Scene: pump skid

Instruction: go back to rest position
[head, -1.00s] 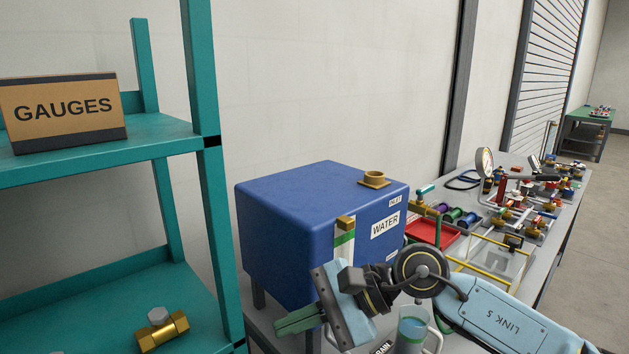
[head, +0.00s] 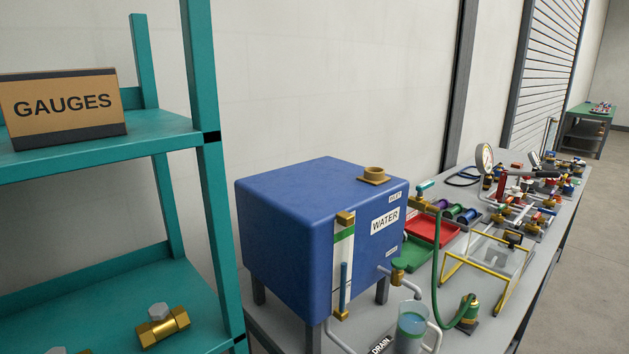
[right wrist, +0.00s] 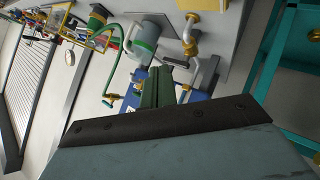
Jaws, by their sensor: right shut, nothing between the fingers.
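My right gripper (right wrist: 158,88) shows only in the right wrist view. Its green fingers are closed together with nothing between them. Neither arm shows in the head view. My left gripper is not in view.
In the head view, the blue water tank (head: 290,215) stands on a grey bench (head: 535,262). A clear jug (head: 411,328) and green hose (head: 436,260) are beside it.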

